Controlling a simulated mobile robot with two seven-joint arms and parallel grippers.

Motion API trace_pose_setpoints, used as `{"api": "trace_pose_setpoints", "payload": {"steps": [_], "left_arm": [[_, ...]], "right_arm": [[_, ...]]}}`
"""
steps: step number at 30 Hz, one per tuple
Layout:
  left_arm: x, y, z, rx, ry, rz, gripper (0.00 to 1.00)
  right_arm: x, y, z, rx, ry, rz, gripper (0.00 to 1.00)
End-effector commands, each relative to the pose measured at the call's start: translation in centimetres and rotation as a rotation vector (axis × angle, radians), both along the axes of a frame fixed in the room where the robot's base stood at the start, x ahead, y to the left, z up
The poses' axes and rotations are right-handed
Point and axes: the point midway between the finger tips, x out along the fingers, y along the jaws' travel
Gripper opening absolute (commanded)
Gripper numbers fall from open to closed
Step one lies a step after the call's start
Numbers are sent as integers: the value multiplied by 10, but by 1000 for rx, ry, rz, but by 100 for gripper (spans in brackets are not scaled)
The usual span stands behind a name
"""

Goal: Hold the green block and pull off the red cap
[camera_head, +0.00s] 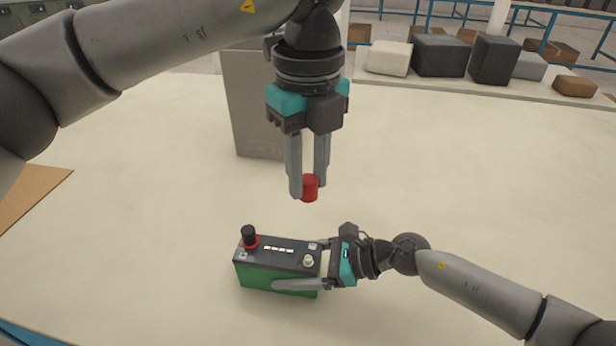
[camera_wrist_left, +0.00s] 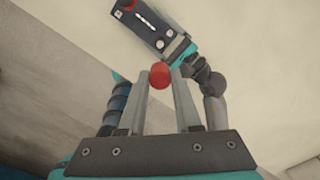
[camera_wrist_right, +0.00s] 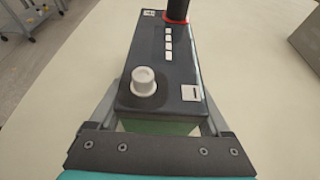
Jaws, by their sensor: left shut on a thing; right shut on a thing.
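The green block (camera_head: 262,279) is a battery with a dark top, standing on the table; its dark top also shows in the right wrist view (camera_wrist_right: 180,65). My right gripper (camera_head: 300,268) is shut on the right end of the block, a finger along each long side. The red cap (camera_head: 310,189) is between the fingertips of my left gripper (camera_head: 308,190), which is shut on it and holds it in the air above and behind the block. The cap also shows in the left wrist view (camera_wrist_left: 160,75). A bare pale post (camera_head: 308,261) stands on the block's right end.
A black cap with a red ring (camera_head: 249,238) sits on the block's left end. A grey panel (camera_head: 254,110) stands behind my left gripper. Dark and pale boxes (camera_head: 440,55) line the back right. The table (camera_head: 450,180) is clear to the right.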

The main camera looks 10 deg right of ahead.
Motion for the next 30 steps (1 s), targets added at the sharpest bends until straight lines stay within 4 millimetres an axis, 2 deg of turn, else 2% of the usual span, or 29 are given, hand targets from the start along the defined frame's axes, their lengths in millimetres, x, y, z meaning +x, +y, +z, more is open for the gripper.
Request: {"api": "trace_pose_setpoints", "payload": {"steps": [11,12,15,16,24,30], "left_arm": [[0,0,5,0,0,-1,0],[0,0,5,0,0,-1,0],[0,0,5,0,0,0,0],[0,0,5,0,0,0,0],[0,0,5,0,0,0,0],[0,0,5,0,0,0,0]], "right_arm": [[0,0,0,-1,0,-1,0],[0,0,0,-1,0,-1,86],[0,0,0,-1,0,-1,97],[0,0,0,-1,0,-1,100],[0,-2,0,-1,0,-1,100],[-6,-21,7,-3,1,-1,100]]}}
